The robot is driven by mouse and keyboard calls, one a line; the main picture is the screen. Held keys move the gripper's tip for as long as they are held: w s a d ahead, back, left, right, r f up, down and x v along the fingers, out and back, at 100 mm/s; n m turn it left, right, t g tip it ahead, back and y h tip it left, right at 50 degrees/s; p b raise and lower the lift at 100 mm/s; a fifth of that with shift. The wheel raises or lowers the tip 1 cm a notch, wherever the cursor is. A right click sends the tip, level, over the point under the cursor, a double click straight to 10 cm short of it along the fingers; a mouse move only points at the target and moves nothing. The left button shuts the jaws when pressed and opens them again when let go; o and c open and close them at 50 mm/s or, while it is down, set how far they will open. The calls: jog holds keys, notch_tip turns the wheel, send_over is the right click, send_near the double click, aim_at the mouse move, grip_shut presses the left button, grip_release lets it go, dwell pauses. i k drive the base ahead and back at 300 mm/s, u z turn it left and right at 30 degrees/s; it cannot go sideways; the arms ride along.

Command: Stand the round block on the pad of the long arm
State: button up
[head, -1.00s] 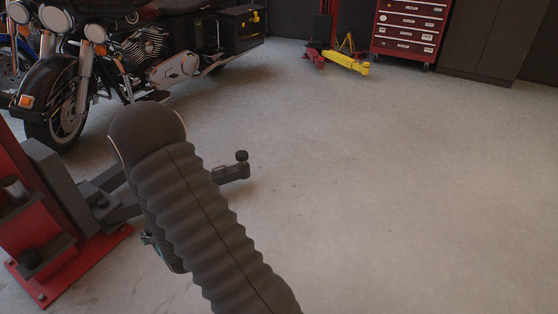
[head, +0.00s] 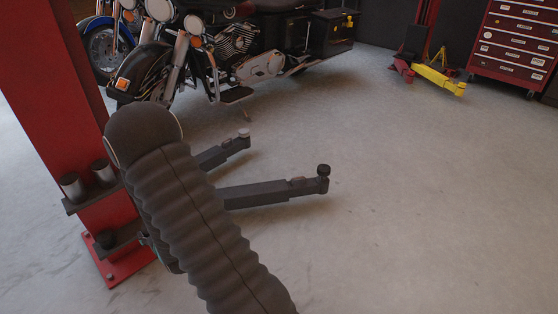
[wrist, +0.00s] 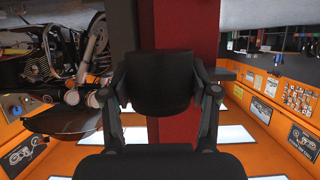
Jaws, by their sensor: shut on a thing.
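My gripper (wrist: 162,100) is shut on a dark, rounded block (wrist: 165,83) in the wrist view, one finger on each side of it. In the head view my own arm hides the gripper and the block. Two grey lift arms reach out to the right from behind my arm there. The nearer one (head: 262,195) looks longer and ends in a small dark round pad (head: 323,170). The farther one (head: 226,150) ends in a lighter pad (head: 244,132). Their inner ends are hidden. The held block appears apart from both pads.
A red lift post (head: 60,80) stands at left, with two grey cylinders (head: 72,185) on a bracket shelf. Motorcycles (head: 230,50) stand behind. Open floor (head: 430,200) lies at right.

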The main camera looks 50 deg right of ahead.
aim_at(323, 167)
jog(key=z, duration=0.2)
jog(key=i, duration=0.7)
jog(key=z, duration=1.1)
jog(key=i, duration=0.5)
jog(key=z, duration=0.55)
